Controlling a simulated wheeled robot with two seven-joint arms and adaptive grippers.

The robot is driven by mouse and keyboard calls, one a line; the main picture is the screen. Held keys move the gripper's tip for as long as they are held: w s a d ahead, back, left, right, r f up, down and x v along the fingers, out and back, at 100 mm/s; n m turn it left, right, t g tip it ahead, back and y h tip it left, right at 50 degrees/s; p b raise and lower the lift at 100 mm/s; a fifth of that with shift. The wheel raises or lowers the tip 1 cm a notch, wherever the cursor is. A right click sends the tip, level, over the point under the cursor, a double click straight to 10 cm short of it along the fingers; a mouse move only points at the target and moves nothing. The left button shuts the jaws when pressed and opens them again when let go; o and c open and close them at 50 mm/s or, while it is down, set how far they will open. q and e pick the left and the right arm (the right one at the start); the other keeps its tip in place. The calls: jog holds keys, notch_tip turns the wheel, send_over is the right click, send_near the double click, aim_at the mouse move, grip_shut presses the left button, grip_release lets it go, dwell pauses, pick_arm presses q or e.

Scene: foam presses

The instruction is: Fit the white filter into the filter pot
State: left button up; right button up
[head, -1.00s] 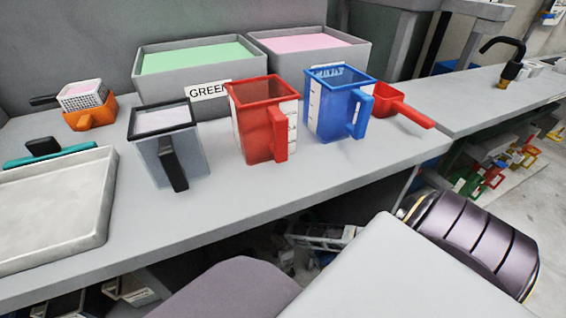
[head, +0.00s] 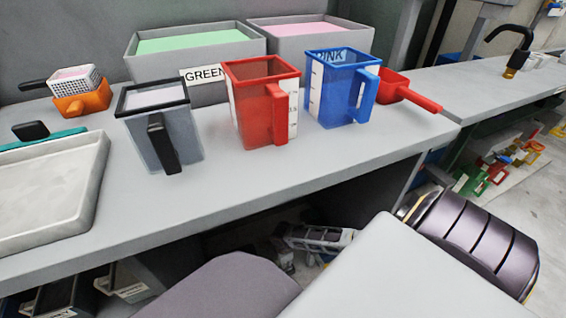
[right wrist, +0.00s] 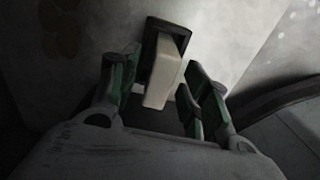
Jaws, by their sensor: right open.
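A white perforated basket (head: 90,75), which looks like the white filter, sits at or in an orange pot (head: 84,103) at the bench's far left. I cannot tell how deep it sits; something pinkish shows inside it. A clear grey pot (head: 178,137) with a black rim and handle stands upright nearer the front, with a whitish surface inside. I cannot tell for certain which is the filter pot. My right gripper (right wrist: 157,70) is open in the right wrist view. A pale block with a dark frame (right wrist: 163,75) shows between its fingers; contact is unclear. My left gripper is not seen.
A red jug (head: 253,120), a blue jug (head: 333,100) and a red scoop (head: 410,95) stand to the right. Green (head: 138,60) and pink (head: 265,43) bins stand behind. A pale tray (head: 50,225) lies front left.

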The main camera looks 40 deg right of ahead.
jog(key=shift+f, duration=0.1)
jog(key=shift+c, duration=0.3)
grip_shut()
